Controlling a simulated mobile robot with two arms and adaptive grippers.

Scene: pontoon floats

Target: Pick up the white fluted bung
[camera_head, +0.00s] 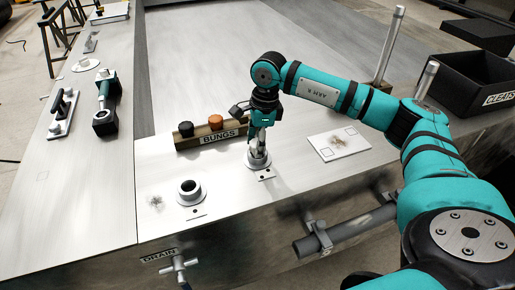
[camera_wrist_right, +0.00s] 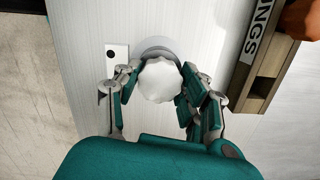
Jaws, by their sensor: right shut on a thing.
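The white fluted bung (camera_wrist_right: 160,81) is between the fingers of my right gripper (camera_wrist_right: 158,84) in the right wrist view, its scalloped top facing the camera. My right gripper (camera_head: 259,146) is shut on it, pointing down over a round metal collar (camera_head: 258,165) on the deck. The same collar shows partly behind the bung in the wrist view (camera_wrist_right: 157,43). In the head view the fingers mostly hide the bung, and I cannot tell whether it sits in the collar or just above it. My left gripper is not in view.
A rack labelled BUNGS (camera_head: 218,137) holds a black bung (camera_head: 186,128) and an orange bung (camera_head: 216,121), close behind my right gripper. An open collar (camera_head: 188,192) stands at left. A stained white plate (camera_head: 338,144) lies at right. A black CLEATS bin (camera_head: 470,85) is farther right.

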